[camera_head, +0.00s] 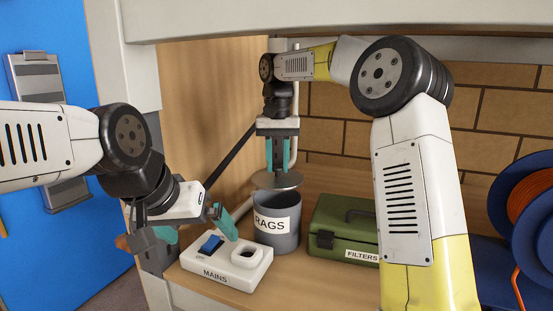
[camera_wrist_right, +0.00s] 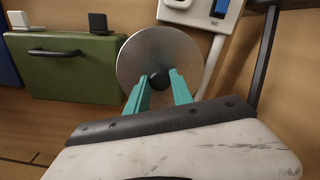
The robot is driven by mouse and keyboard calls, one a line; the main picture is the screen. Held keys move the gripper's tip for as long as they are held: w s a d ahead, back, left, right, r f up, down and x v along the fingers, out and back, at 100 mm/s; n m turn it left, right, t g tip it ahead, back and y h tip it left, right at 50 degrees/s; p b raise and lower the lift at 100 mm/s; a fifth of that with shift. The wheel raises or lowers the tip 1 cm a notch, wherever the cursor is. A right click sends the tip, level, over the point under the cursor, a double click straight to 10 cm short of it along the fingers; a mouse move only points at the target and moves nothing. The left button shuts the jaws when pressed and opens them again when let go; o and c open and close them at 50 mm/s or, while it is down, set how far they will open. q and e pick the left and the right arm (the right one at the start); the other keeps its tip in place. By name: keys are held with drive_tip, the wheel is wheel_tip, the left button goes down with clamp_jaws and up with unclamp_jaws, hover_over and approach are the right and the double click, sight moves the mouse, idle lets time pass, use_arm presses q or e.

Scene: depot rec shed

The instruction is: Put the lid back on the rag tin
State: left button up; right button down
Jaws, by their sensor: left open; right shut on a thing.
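The grey rag tin (camera_head: 277,238), labelled RAGS, stands upright on the wooden bench. My right gripper (camera_head: 277,168) points down over it, shut on the dark knob of the round metal lid (camera_head: 275,182). The lid looks roughly level, just above the tin's mouth, with part of the opening showing beneath its front edge. In the right wrist view the lid (camera_wrist_right: 150,52) hides the tin, and its knob sits between the teal fingertips (camera_wrist_right: 160,84). My left gripper (camera_head: 194,230) is open and empty at the bench's left front, beside the mains box.
The white mains box (camera_head: 217,272) with a blue switch stands just in front of the tin. A green FILTERS box (camera_head: 343,220) stands close on the right. A blue reel with orange cable (camera_head: 515,215) is further right. A wooden panel (camera_head: 205,105) rises behind left.

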sight(278, 176)
drive_tip(key=shift+f, duration=2.4)
drive_tip(key=shift+f, duration=0.15)
idle(0.5)
drive_tip(key=c, duration=0.6)
unclamp_jaws()
drive_tip(key=shift+o, duration=0.2)
drive_tip(key=shift+r, duration=3.5)
clamp_jaws()
